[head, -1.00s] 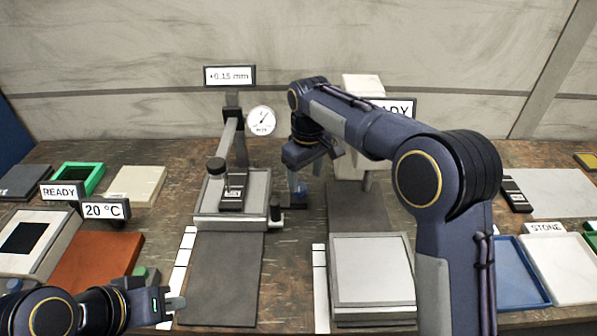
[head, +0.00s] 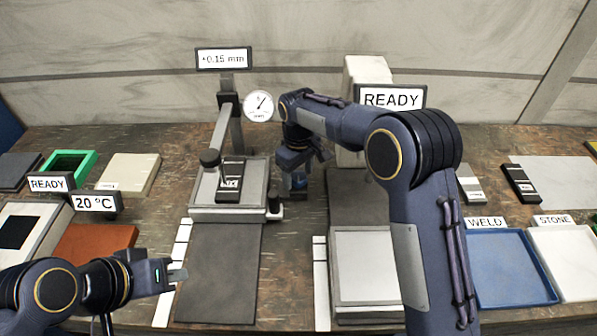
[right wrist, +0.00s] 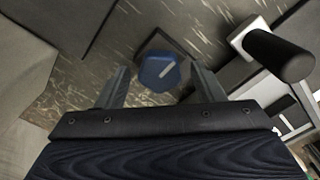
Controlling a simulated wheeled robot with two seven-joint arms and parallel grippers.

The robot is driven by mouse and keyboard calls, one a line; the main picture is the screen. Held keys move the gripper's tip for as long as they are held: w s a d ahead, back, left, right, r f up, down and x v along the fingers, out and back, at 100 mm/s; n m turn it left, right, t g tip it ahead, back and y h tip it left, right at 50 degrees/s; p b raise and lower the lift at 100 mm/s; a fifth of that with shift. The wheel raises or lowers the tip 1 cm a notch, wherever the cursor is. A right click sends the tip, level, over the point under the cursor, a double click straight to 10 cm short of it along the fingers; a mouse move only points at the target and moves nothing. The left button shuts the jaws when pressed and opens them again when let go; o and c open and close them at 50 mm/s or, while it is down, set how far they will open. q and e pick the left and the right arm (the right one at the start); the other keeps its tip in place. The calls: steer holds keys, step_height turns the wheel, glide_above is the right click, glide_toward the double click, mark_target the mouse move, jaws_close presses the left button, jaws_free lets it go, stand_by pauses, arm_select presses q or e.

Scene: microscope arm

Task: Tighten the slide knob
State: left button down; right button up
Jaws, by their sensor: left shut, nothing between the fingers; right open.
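A blue knob (right wrist: 158,72) with a white line on its top shows between my right gripper's fingers in the right wrist view. My right gripper (right wrist: 150,85) is open, its fingers on either side of the knob; I cannot tell if they touch it. In the head view, my right gripper (head: 301,166) is above the blue knob (head: 298,184), right of the microscope-like stand (head: 236,130). A black knob (head: 273,202) is at the stand base's right side; it also shows in the right wrist view (right wrist: 278,54). My left gripper (head: 179,276) is shut and empty at the lower left.
A display (head: 223,59) reads +0.15 mm, beside a round dial gauge (head: 258,106). A READY sign (head: 391,97) stands behind my right arm. A dark mat (head: 218,275) lies in front of the stand, a grey block (head: 366,268) to its right, a blue WELD tray (head: 508,268) further right.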

steer(key=c, duration=1)
